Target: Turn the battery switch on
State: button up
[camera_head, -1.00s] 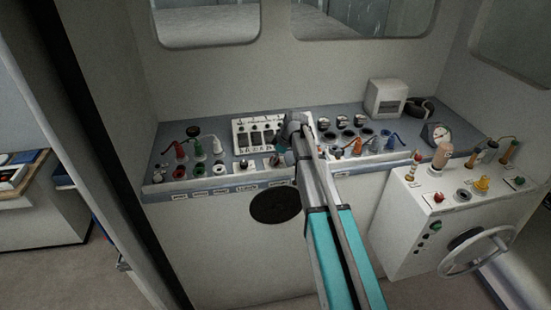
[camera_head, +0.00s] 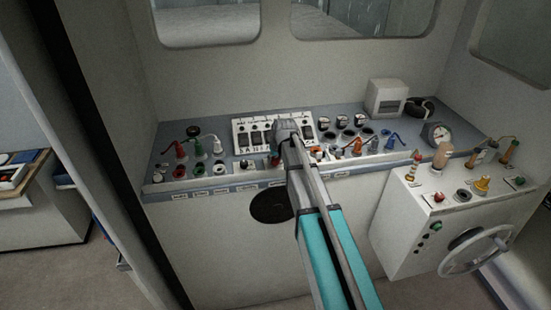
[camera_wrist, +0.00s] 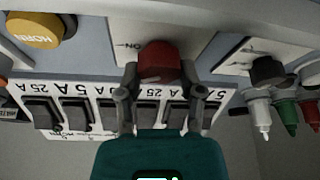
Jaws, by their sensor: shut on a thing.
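The battery switch is a red knob (camera_wrist: 160,62) on a white plate (camera_wrist: 128,30) with an upside-down "ON" mark beside it in the wrist view. My gripper (camera_wrist: 160,76) has one finger on each side of the knob and is shut on it. In the head view my gripper (camera_head: 276,156) is at the front of the console, below the breaker panel (camera_head: 242,132), and my arm hides most of the switch.
A yellow horn button (camera_wrist: 38,28) and a dark knob (camera_wrist: 268,70) flank the switch. Rocker breakers (camera_wrist: 75,115) stand close behind my fingers. Coloured plugs (camera_head: 199,147) are to the left. A white box with a steering wheel (camera_head: 478,250) stands at right.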

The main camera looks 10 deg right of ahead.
jog(key=m, duration=0.2)
jog(key=m+h, duration=0.1)
jog(key=m, duration=0.1)
jog(key=shift+a+h, duration=0.15)
jog(key=shift+h, duration=0.15)
jog(key=shift+m+h, duration=0.5)
jog(key=shift+m, duration=1.1)
jog(key=o, duration=1.2)
jog(key=shift+c, duration=0.2)
jog(key=shift+n, duration=0.5)
